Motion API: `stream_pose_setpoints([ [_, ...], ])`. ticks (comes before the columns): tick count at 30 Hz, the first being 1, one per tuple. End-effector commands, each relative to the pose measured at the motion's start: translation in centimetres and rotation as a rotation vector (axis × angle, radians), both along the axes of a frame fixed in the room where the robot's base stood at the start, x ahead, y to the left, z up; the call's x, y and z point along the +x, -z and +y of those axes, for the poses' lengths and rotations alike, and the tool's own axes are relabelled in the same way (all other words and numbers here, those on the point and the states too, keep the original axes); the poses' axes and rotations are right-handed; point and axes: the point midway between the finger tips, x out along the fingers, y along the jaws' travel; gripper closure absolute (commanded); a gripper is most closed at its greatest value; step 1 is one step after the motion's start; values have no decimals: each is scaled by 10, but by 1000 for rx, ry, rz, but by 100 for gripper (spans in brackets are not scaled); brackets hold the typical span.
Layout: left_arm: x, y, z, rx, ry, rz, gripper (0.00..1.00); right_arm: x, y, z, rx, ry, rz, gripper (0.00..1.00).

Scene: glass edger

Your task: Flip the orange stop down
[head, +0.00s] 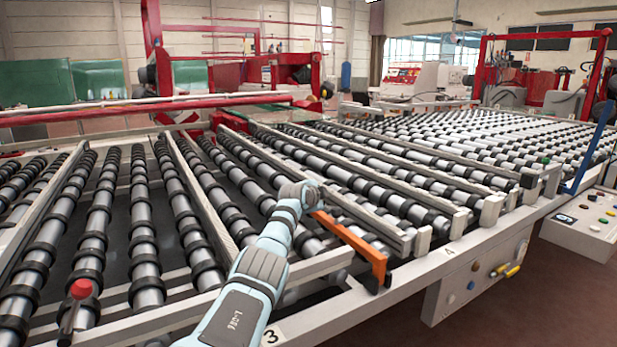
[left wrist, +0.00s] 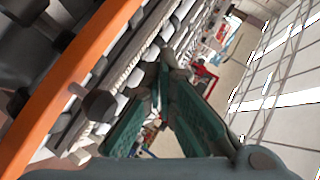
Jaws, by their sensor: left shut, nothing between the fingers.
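The orange stop (head: 352,243) is a long flat bar at the front edge of the roller conveyor. It slants from beside my left wrist down to the right, and its near end bends downward to a dark mount. In the left wrist view the orange stop (left wrist: 75,78) crosses the left side as a broad diagonal band. My left gripper (left wrist: 165,72) shows there with its dark green finger pads converging, shut and empty, to the right of the stop. In the head view my wrist is by the stop's far end and hides the fingers; contact cannot be told. My right gripper is not in view.
Rows of black-ringed rollers (head: 140,235) fill the conveyor, with pale rails between them. A red-knobbed lever (head: 80,289) stands at the lower left. A control box (head: 585,232) is at the right. Open air lies above the rollers.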

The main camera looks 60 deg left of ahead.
Motion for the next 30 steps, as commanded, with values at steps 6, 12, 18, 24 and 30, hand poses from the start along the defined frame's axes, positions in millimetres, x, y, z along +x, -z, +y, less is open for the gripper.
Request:
stream_pose_setpoints([
  [6, -37, -32, 2, 5, 2, 8, 100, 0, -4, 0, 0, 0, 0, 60],
  [12, -56, -51, 2, 1, 3, 7, 100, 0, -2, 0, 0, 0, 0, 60],
  [18, -60, -56, 1, -1, 5, 6, 100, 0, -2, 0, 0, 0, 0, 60],
  [24, -60, -56, 2, 0, 3, 5, 100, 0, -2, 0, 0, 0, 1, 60],
  [30, -60, -56, 2, 0, 3, 5, 100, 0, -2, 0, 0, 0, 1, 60],
])
